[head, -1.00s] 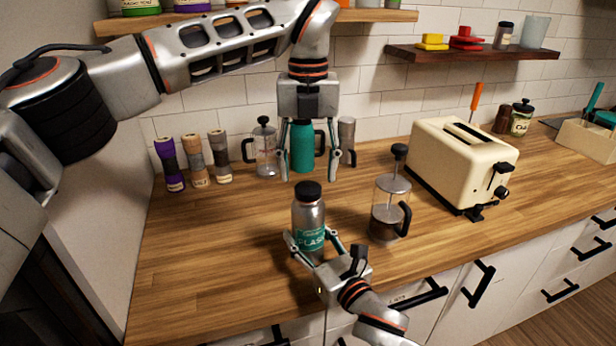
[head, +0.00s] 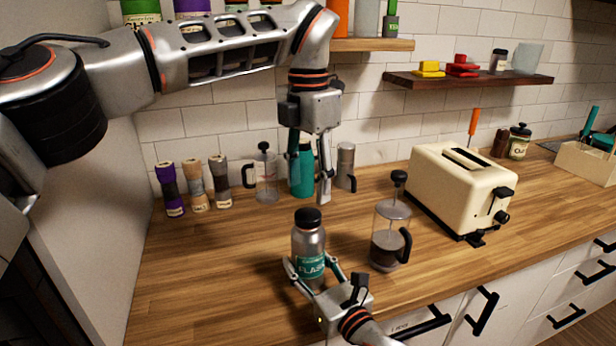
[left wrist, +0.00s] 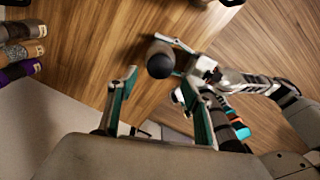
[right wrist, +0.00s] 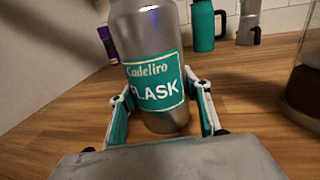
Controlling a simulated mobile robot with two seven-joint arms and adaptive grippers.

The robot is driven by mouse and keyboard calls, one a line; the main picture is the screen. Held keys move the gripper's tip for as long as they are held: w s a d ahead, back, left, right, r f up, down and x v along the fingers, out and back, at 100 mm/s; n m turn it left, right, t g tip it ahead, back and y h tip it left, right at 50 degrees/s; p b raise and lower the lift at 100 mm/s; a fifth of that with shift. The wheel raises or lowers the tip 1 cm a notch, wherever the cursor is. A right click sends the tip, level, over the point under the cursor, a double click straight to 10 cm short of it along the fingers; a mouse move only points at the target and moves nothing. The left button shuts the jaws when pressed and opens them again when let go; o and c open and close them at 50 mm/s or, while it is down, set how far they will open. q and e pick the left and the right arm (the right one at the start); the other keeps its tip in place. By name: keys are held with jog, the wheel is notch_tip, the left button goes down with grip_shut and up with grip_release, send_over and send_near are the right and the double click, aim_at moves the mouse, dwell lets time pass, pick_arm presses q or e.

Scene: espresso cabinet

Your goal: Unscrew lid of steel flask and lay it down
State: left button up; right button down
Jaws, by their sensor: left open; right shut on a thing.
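The steel flask (head: 309,244) stands upright on the wooden counter, with a teal label and its black lid (head: 308,219) on top. My right gripper (head: 311,272) is shut around its lower body; the flask also fills the right wrist view (right wrist: 150,45) between the two fingers (right wrist: 161,112). My left gripper (head: 309,172) points down, open and empty, above the counter and behind the flask, apart from the lid. In the left wrist view the black lid (left wrist: 160,58) shows from above, beyond the open left fingers (left wrist: 160,95).
A French press (head: 390,240) stands just right of the flask, with a cream toaster (head: 463,190) beyond. Several grinders (head: 195,188) stand left. The counter left of the flask is bare.

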aim_at(308, 214)
pick_arm(q)
notch_tip(308, 214, down, 7)
jog(key=shift+f, duration=0.15)
dwell(0.4)
jog(key=c, duration=1.2)
jog(key=shift+o, duration=0.4)
jog(key=shift+n, duration=1.7)
jog(key=o, duration=1.2)
jog(key=shift+o, duration=0.2)
